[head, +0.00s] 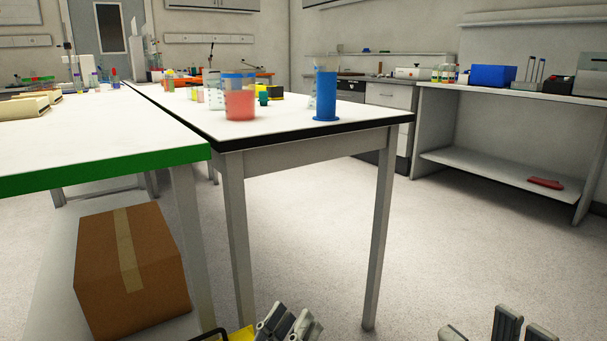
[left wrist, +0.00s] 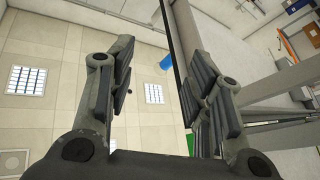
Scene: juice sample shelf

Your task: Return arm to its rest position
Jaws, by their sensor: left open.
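My left gripper (head: 290,322) shows at the bottom edge of the head view, low in front of the tables and apart from them. In the left wrist view the left gripper (left wrist: 155,75) has its two fingers spread, with nothing between them. My right gripper (head: 510,325) is partly in view at the bottom right of the head view, cut off by the frame, so its opening is unclear. A beaker of red liquid (head: 240,104) and a blue cylinder (head: 326,95) stand on the white table, well away from both grippers.
The white table (head: 300,131) has a black edge, and a green-edged table (head: 110,140) adjoins it on the left. A cardboard box (head: 130,268) sits below on a low shelf. A side bench (head: 500,97) stands at the right. The floor between is clear.

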